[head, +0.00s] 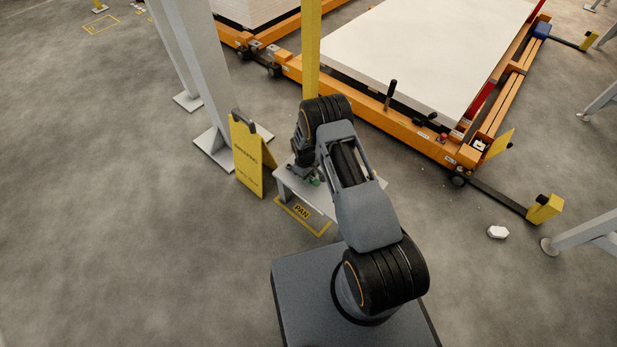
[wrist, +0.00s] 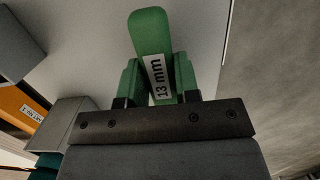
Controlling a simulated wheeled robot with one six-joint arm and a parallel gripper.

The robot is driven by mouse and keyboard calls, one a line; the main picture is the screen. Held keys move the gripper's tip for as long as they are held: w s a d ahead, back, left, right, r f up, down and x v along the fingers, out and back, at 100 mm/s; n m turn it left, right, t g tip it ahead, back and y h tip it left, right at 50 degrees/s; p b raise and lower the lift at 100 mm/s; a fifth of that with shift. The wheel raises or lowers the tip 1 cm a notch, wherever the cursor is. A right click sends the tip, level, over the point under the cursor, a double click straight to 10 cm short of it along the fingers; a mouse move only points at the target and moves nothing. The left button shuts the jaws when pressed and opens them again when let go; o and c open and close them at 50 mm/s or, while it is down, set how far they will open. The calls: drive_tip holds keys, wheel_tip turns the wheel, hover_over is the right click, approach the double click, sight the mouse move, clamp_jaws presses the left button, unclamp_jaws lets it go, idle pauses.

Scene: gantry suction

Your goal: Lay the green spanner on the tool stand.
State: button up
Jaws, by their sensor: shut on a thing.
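The green spanner (wrist: 149,34), with a white "13 mm" label, is between the green fingertips of my gripper (wrist: 157,80) in the wrist view. My gripper is shut on it, and its end points away from the camera. In the head view my gripper (head: 308,178) is low over a small pale stand (head: 322,204), largely hidden by my arm; only a bit of green shows there. The stand's pale top (wrist: 90,50) lies behind the spanner in the wrist view. I cannot tell whether the spanner touches it.
A yellow folding sign (head: 250,165) stands close left of the stand, beside a grey column (head: 200,70). A yellow floor marking reading "PAN" (head: 302,211) lies in front. An orange frame with a white slab (head: 425,50) is behind. A white object (head: 497,232) lies on the floor at right.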

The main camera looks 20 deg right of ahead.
drive_tip(key=shift+f, duration=0.1)
drive_tip(key=o, duration=1)
